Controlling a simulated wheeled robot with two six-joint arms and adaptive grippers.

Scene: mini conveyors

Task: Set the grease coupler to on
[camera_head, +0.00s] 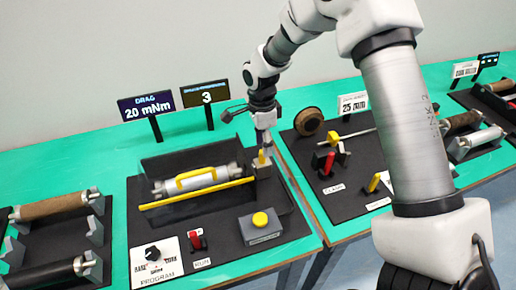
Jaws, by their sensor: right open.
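My right gripper (263,146) points down over the right end of the middle station. It is open; its fingertips are small and partly merge with what is below. Just under it is a small brownish block with a yellow upright part (263,160), at the end of a yellow bar (197,194). This may be the grease coupler, but no readable label confirms it. I cannot tell whether the fingers touch it. A grey box with a yellow button (260,219) stands in front; its label is too blurred to read. My left gripper is out of view.
A silver roller (197,181) lies behind the yellow bar. A program dial (152,253) and a red run switch (197,240) are at the front. Signs reading drag 20 mNm (146,106) and 3 (205,94) stand behind. More stations flank this one.

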